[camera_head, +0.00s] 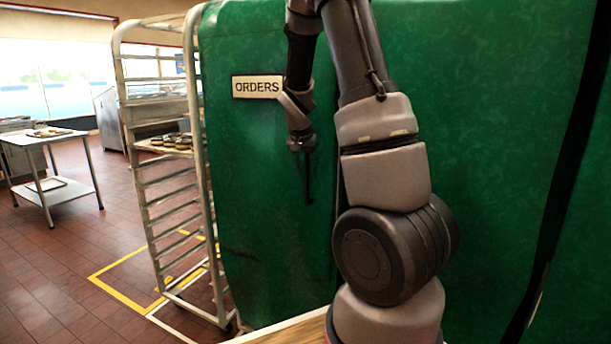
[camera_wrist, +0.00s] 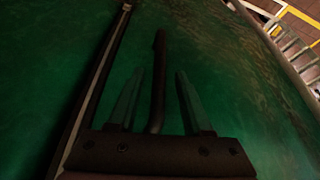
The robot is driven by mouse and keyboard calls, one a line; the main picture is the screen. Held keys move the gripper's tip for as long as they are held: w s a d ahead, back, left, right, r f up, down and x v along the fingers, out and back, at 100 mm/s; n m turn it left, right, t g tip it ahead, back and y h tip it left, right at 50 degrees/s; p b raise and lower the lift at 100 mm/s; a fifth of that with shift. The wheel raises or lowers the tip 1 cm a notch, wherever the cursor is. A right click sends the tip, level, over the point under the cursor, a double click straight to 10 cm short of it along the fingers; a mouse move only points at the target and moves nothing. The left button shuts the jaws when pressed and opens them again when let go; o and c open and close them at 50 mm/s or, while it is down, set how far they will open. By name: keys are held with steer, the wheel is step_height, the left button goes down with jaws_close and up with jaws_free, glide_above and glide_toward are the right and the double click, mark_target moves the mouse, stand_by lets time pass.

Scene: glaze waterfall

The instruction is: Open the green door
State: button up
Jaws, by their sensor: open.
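The green door (camera_head: 260,200) fills the middle of the head view, with a white "ORDERS" sign (camera_head: 257,87) on it. My gripper (camera_head: 303,147) is close in front of the door, just right of and below the sign. In the wrist view the two fingers of my gripper (camera_wrist: 159,74) are spread apart. A dark bar-shaped handle (camera_wrist: 159,60) runs between them, in line with the fingers. I cannot tell whether either finger touches it. The green surface (camera_wrist: 235,90) lies behind the fingers. The door looks shut, and my arm hides part of it.
A metal tray rack (camera_head: 165,200) with some baked goods stands left of the door. A metal table (camera_head: 45,140) is farther left. Yellow floor lines (camera_head: 120,289) mark the tiled floor. A dark seam (camera_wrist: 95,85) runs left of the fingers. The left floor has free room.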

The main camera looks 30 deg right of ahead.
steer(key=shift+x, duration=1.15)
steer(key=shift+d, duration=0.1)
jaws_close()
stand_by(0.5)
